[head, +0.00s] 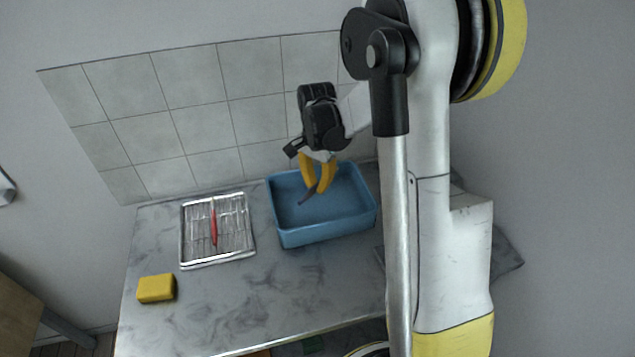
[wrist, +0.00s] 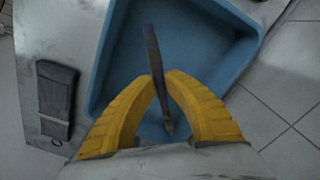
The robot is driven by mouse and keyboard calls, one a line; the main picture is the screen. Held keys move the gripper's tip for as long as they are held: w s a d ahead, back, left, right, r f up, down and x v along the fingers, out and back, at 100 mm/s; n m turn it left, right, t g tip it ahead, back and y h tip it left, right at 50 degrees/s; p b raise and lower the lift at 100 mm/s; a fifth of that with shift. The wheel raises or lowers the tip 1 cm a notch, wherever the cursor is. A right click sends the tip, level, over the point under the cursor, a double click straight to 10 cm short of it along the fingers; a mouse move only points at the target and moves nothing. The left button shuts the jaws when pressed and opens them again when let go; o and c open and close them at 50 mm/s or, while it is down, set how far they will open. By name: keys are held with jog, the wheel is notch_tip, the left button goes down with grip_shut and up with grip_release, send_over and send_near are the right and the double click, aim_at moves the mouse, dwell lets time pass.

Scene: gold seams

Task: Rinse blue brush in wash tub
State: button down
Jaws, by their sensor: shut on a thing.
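My gripper (head: 319,188) has yellow fingers and is over the blue wash tub (head: 318,237) in the head view. The gripper is shut on the blue brush (head: 308,197), a thin dark blue-grey stick. In the wrist view the brush (wrist: 153,52) passes between the fingertips (wrist: 160,85), with one end over the tub (wrist: 95,92) and the other between the fingers. The brush is tilted and its tip appears inside the tub's outline. I cannot tell whether it touches the tub floor or any water.
A wire drying rack (head: 239,246) with a red brush (head: 213,225) on it stands left of the tub. A yellow sponge (head: 156,288) lies at the counter's left front. The counter (head: 275,305) is clear in front. A tiled wall (head: 205,120) rises behind.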

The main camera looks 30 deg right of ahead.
jog(key=shift+f+b, duration=2.6)
jog(key=shift+f, duration=1.6)
jog(key=shift+r, duration=0.1)
jog(key=shift+r+p, duration=3.5)
jog(key=shift+r, duration=1.55)
notch_tip(320, 180, up, 4)
jog(key=p, duration=0.3)
send_over(317, 213)
jog(key=shift+r, duration=0.1)
